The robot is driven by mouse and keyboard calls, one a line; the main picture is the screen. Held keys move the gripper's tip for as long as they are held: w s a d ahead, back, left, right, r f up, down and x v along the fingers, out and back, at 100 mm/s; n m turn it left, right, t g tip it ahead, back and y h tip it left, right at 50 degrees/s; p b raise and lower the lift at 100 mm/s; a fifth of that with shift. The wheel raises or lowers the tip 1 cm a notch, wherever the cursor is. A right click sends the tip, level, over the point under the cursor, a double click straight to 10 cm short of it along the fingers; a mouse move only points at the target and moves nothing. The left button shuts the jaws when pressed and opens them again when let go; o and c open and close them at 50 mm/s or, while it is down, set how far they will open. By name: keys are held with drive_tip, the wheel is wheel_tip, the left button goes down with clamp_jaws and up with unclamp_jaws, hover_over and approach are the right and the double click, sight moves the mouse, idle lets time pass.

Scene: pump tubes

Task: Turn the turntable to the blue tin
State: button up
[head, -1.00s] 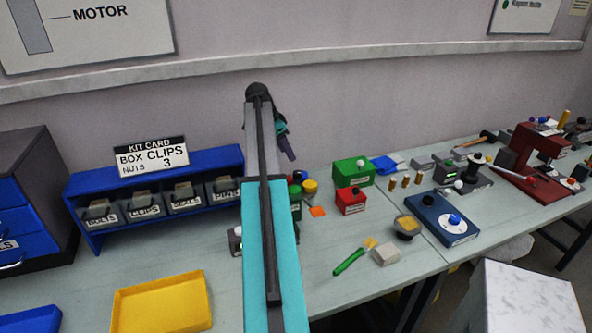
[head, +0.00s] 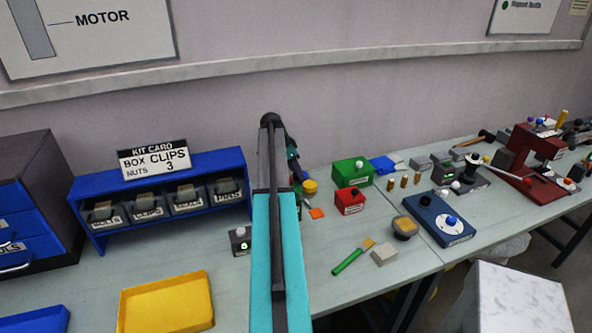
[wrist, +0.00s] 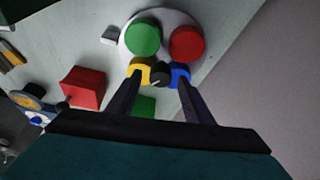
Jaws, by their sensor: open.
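In the wrist view, the turntable (wrist: 165,20) is a pale round disc at the top. On it are a green tin (wrist: 143,37), a red tin (wrist: 187,43), a yellow tin (wrist: 140,70) and the blue tin (wrist: 180,76). A black knob (wrist: 158,74) shows between the yellow and blue tins. My gripper (wrist: 160,84) is open, its fingertips close to the yellow and blue tins on either side of the knob. I cannot tell whether they touch. In the head view my arm hides most of the turntable; a yellow tin (head: 310,186) shows beside it.
A red box (head: 349,201) and a green box (head: 352,171) stand right of the turntable. A small grey box with a green display (head: 240,242) is left of my arm. A blue bin rack (head: 155,171) and a yellow tray (head: 165,304) are farther left.

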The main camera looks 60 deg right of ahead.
drive_tip(key=shift+s+d+f, duration=0.1)
drive_tip(key=shift+f, duration=0.3)
clamp_jaws()
drive_tip(key=shift+s+d, duration=0.1)
